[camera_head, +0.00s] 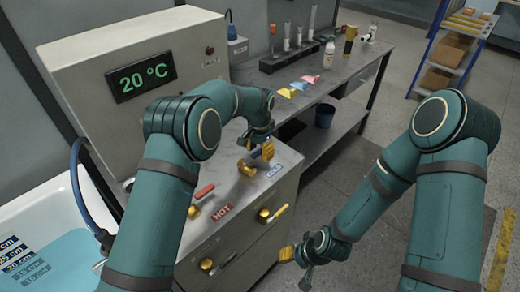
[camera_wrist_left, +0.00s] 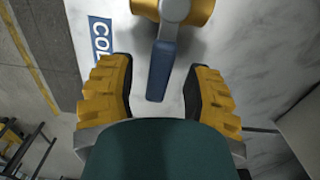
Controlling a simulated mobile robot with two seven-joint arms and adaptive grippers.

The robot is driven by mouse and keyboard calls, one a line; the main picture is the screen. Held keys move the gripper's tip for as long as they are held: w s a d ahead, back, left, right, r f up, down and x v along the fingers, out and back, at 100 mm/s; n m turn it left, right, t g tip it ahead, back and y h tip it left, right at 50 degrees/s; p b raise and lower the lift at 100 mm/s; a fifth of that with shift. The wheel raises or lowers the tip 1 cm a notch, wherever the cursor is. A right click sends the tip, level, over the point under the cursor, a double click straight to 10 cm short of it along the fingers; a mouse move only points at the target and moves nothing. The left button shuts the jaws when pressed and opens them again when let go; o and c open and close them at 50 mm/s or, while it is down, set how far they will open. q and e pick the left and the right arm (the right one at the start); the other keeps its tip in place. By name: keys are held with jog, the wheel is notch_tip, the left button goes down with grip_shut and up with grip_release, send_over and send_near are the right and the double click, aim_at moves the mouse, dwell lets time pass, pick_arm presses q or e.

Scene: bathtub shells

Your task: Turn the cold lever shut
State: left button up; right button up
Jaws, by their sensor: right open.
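The cold lever shows in the left wrist view as a blue handle (camera_wrist_left: 160,72) on a brass valve body (camera_wrist_left: 180,10), beside a blue label (camera_wrist_left: 98,38). In the head view its brass base (camera_head: 247,168) sits on the cabinet top near the "COLD" label (camera_head: 274,171); my left gripper hides most of the handle. My left gripper (camera_head: 255,148) is open over the lever. In the left wrist view the handle lies between its yellow-padded fingers (camera_wrist_left: 160,88), with gaps on both sides. My right gripper (camera_head: 297,265) is open and empty, low in front of the cabinet.
A red hot lever (camera_head: 203,190) stands nearby by the "HOT" label (camera_head: 221,211). A yellow-handled valve (camera_head: 270,214) is on the cabinet front. A tub with water (camera_head: 60,262) is at left; a workbench (camera_head: 345,75) stands behind.

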aim_at(260, 151)
pick_arm(q)
jog(key=shift+r, duration=0.15)
jog(key=shift+w+d+r, duration=0.1)
jog(key=shift+r, duration=0.4)
notch_tip(260, 151, up, 11)
dwell(0.5)
